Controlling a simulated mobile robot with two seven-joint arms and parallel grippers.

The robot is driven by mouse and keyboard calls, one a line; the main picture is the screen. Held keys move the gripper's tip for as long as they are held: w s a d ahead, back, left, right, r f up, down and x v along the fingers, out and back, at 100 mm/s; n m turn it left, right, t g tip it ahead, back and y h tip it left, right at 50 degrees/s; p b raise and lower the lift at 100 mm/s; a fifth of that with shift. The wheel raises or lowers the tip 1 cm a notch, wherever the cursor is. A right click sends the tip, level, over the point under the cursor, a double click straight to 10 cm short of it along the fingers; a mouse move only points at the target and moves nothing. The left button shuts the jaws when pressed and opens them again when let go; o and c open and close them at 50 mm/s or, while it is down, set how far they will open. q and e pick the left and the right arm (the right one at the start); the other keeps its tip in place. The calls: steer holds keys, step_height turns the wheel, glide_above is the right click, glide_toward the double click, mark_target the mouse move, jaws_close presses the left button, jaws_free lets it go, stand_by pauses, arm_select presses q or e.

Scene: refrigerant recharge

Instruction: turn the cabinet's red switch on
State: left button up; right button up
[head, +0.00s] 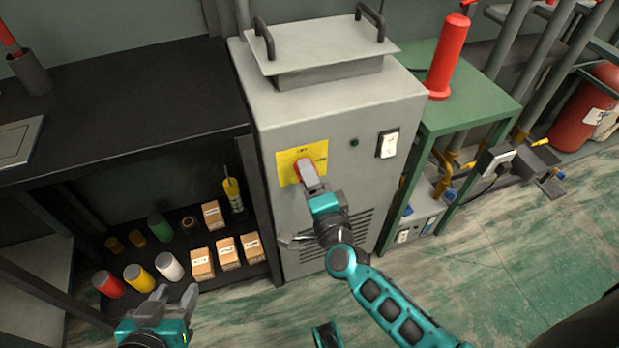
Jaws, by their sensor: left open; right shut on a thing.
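The grey cabinet (285,128) stands upright in the middle of the head view. A yellow plate (288,158) on its upper front carries the red switch (304,172), which is partly hidden by my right gripper. My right gripper (309,180) is at the plate, its fingers shut on the red switch. The switch's exact angle is hard to read behind the fingers. My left gripper (170,300) is open and empty at the lower left, in front of the low shelf and apart from the cabinet.
A white rocker switch (388,144) and a small green light (354,142) sit right of the plate. A black bench (130,95) stands left, with boxes (228,252) and coloured cans (139,278) below. A green table (470,112) holding a red cylinder (448,55) stands right. Floor at lower right is clear.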

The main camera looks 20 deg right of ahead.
arm_select(q)
steer(key=shift+d+f, duration=0.15)
arm_select(e)
steer(key=shift+r+m, duration=0.1)
steer(key=shift+m, duration=0.9)
steer(key=o, duration=1.1)
steer(key=shift+c, duration=0.2)
